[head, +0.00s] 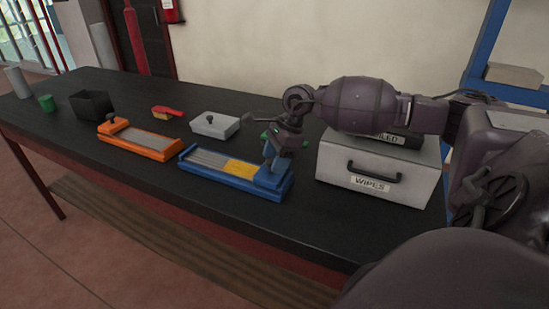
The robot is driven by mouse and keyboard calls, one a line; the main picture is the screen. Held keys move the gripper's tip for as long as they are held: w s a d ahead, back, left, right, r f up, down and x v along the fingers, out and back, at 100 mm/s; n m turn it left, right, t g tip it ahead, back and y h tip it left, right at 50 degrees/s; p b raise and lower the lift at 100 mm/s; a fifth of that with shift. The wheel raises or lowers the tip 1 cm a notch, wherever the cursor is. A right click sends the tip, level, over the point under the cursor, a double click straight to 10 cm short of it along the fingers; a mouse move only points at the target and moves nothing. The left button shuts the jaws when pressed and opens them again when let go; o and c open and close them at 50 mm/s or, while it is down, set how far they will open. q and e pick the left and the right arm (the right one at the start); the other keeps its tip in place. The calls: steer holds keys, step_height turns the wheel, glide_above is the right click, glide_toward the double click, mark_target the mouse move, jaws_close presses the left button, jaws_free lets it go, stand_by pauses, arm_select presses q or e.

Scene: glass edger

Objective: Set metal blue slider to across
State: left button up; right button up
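The blue slider unit (215,176) lies on the black table, with a long blue frame, a grey metal bed and a yellow section toward its right half. Its blue sliding block (272,179) is at the right end of the frame. My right gripper (272,154) points down at the top of this block. The gripper hides the block's upper part, and I cannot tell whether the fingers touch or hold it. My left gripper is not in view.
An orange slider unit (140,144) lies to the left. A grey lidded box (214,125), a red brush (167,112) and a black bin (92,105) stand behind and left. A white WIPES box (375,172) stands close on the right. The table's front edge is near.

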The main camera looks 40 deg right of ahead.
steer(key=v, duration=1)
steer(key=shift+d+r, duration=0.2)
steer(key=shift+r, duration=0.15)
steer(key=shift+s+a+f, duration=0.1)
stand_by(0.3)
